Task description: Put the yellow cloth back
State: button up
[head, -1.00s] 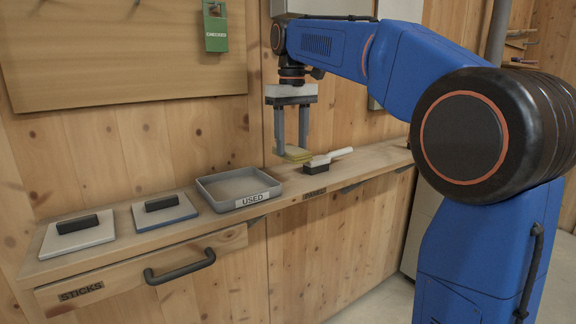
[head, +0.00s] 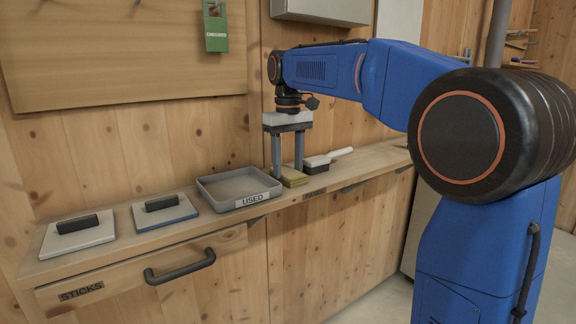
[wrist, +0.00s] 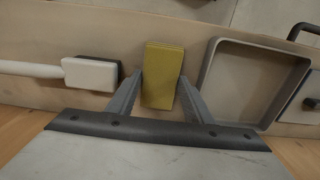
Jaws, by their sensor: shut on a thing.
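The yellow cloth (head: 293,177) is a small folded pad on the wooden shelf, between the USED tray and the brush. In the wrist view the cloth (wrist: 162,76) stands out between the two fingers. My gripper (head: 288,174) points down at the shelf and is shut on the cloth, a finger on each side. In the wrist view my gripper (wrist: 160,92) shows both fingertips at the cloth's sides. The cloth appears to be at shelf height; whether it fully rests on the shelf I cannot tell.
The grey USED tray (head: 254,202) is empty, left of the cloth. A white-handled brush (head: 318,164) lies close on the right. Two lidded panels with black handles, a white one (head: 78,238) and a blue-edged one (head: 164,217), are further left. The wooden wall is close behind.

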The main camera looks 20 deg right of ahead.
aim_at(288, 171)
jog(key=o, duration=0.9)
jog(key=shift+f, duration=0.1)
jog(key=shift+o, duration=0.2)
notch_tip(288, 171, up, 8)
jog(key=shift+f, duration=0.2)
jog(key=shift+m+t, duration=0.4)
jog(key=shift+t, duration=0.2)
jog(key=s+f, duration=0.1)
jog(key=s, duration=0.1)
jog(key=s+d+f, duration=0.1)
jog(key=s, duration=0.2)
jog(key=s+d+f, duration=0.1)
jog(key=s, duration=0.2)
jog(key=shift+s+d+f, duration=0.15)
jog(key=shift+d+f, duration=0.1)
jog(key=shift+f, duration=0.05)
jog(key=s+d+f+m+t, duration=0.1)
jog(key=s+d+f, duration=0.1)
jog(key=s+f, duration=1)
jog(key=s+d+f+m+t, duration=0.1)
jog(key=s+d+f+t, duration=0.1)
jog(key=s+f, duration=1.1)
jog(key=shift+d+f+m+t, duration=0.2)
jog(key=shift+m+t, duration=0.1)
jog(key=shift+m, duration=0.1)
jog(key=shift+r, duration=0.1)
